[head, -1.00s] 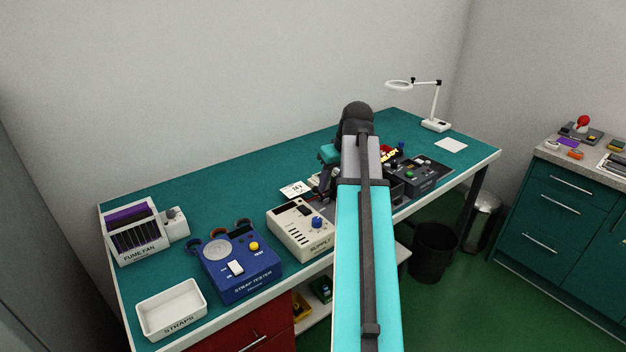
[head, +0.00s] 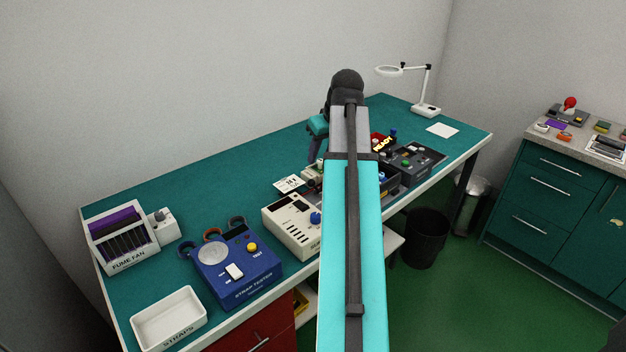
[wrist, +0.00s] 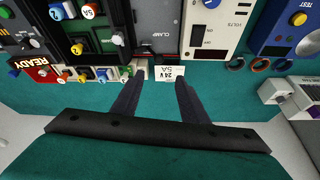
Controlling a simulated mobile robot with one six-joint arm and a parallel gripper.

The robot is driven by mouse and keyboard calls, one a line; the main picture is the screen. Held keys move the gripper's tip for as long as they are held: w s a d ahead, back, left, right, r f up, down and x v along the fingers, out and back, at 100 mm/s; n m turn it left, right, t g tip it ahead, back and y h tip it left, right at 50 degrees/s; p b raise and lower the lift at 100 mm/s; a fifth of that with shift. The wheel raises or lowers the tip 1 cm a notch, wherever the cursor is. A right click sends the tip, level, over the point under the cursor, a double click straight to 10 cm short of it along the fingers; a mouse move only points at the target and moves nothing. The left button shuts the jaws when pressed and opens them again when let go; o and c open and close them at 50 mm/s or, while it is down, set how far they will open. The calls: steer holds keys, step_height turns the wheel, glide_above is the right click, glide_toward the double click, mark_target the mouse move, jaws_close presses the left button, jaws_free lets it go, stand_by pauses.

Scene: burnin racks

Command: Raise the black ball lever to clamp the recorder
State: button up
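In the wrist view my gripper (wrist: 160,80) is open, its two dark fingers apart, with nothing between them but the view of the bench. A white "24 V 5A" card (wrist: 169,73) lies beyond the fingertips. A dark grey unit marked "CLAMP" (wrist: 158,28) lies beyond the card, at the top middle. I cannot make out the black ball lever for certain among the dark parts beside it. In the head view my arm covers most of this area; the card (head: 289,184) shows to its left.
A cream supply unit (wrist: 214,30) and blue strap tester (wrist: 283,28) stand to one side. A lit READY sign (wrist: 42,68) and coloured knobs are on the other. In the head view a fume fan (head: 122,237) and white straps tray (head: 168,318) stand left. Bare green bench lies behind the card.

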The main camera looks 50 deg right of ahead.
mark_target(312, 181)
steer(key=shift+d+f, duration=0.1)
steer(key=shift+p+x, duration=1.4)
steer(key=shift+x, duration=5.35)
steer(key=shift+s+d, duration=0.1)
jaws_close()
steer(key=shift+a, duration=0.25)
steer(key=shift+d, duration=0.2)
